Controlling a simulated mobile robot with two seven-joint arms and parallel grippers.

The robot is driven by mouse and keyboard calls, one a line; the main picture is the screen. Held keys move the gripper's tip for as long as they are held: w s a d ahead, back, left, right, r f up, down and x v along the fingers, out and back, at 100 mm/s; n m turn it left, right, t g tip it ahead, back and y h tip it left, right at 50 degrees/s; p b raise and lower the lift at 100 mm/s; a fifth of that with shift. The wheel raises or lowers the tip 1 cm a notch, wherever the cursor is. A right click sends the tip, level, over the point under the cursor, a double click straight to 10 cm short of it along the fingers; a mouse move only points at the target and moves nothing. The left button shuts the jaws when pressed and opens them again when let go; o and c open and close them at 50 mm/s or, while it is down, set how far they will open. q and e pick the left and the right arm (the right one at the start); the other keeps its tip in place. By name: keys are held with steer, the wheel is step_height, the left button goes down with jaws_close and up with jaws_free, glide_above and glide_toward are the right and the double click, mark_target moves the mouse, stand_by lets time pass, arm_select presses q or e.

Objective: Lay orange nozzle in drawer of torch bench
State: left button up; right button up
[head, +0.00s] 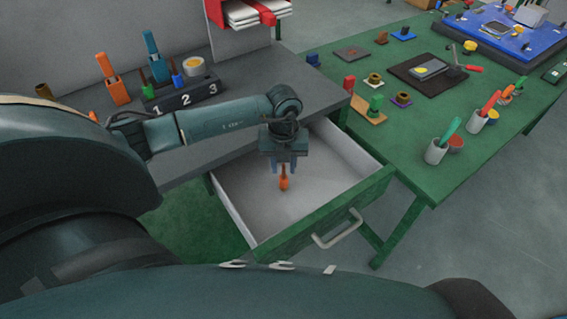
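The orange nozzle (284,183) is upright, inside the outline of the pulled-out drawer (240,208) in the head view. The drawer has a pale grey inside, a green front and a metal handle. My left gripper (284,168) points straight down over the drawer. Its two fingers stand apart, with a gap on each side of the nozzle's narrow top, so it looks open around it. Whether the nozzle's lower end touches the drawer floor cannot be told. My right gripper is not in view.
The grey bench top (235,150) holds a block numbered 1, 2, 3 (184,97) and orange and blue torches (115,90). A green table (440,100) to the right carries several small parts, cups and a blue tray. The drawer is otherwise empty.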

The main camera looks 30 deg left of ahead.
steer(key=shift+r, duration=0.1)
arm_select(q)
steer(key=shift+r, duration=0.25)
step_height(320, 180, up, 12)
steer(key=b, duration=0.1)
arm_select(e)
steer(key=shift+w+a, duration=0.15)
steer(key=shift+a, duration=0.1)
arm_select(q)
steer(key=shift+f, duration=0.15)
